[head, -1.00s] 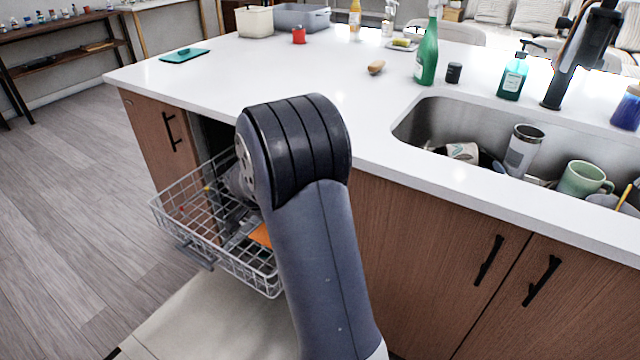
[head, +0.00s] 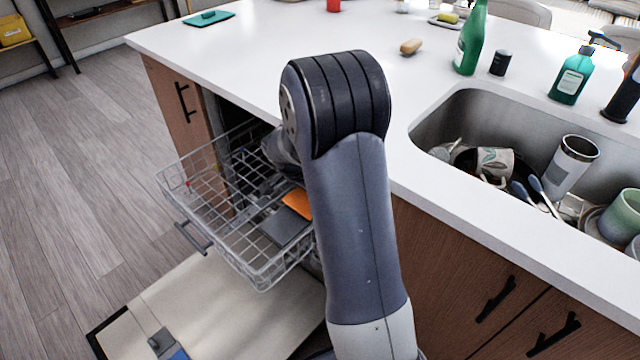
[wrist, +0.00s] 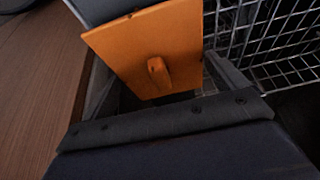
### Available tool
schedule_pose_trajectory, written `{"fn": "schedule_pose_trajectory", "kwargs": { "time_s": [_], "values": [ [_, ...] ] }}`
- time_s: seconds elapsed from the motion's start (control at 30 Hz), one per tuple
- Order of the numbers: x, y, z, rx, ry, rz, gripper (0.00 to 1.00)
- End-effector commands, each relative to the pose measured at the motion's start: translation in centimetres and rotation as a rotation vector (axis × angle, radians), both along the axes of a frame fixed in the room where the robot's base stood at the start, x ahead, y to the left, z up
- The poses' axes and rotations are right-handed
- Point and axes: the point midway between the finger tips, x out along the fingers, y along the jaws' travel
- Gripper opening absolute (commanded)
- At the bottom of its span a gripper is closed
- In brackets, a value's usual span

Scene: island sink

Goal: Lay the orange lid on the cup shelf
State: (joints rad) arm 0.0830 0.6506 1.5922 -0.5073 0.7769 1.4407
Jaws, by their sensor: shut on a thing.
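The orange lid (wrist: 180,38) is a flat square plate with a small raised knob, seen close up in the wrist view. My gripper (wrist: 158,84) is shut on the orange lid, with a grey finger at either side of it. In the head view a corner of the orange lid (head: 298,203) shows left of my arm, over the wire rack; the arm hides the rest and the gripper. A flat grey panel (head: 286,229) in the rack, close by the lid, may be the cup shelf; I cannot tell whether they touch.
The wire dishwasher rack (head: 262,277) is pulled out left of my arm, above the lowered door (head: 215,305). The white counter (head: 260,58) edge and wooden cabinet fronts (head: 455,255) are close to the arm. The sink (head: 440,120) holds dishes.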

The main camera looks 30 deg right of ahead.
Motion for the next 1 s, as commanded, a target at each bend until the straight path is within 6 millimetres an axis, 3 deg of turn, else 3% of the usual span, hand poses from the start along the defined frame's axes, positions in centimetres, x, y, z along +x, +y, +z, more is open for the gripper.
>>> {"fn": "schedule_pose_trajectory", "kwargs": {
  "time_s": [0.03,0.4,0.43,0.5,0.87,1.0],
  "values": [
    [0.0,0.2,-0.7,0.000,0.002,-0.001,0.67],
    [0.0,0.2,-1.0,0.000,0.000,-0.002,0.67],
    [0.0,0.2,-0.9,0.000,0.000,-0.002,0.94],
    [0.0,0.2,-0.8,0.001,0.001,-0.002,1.00],
    [0.0,0.2,-0.3,0.001,0.001,-0.003,1.00],
    [-0.3,1.1,2.1,0.000,-0.004,-0.001,1.00]
  ]
}}
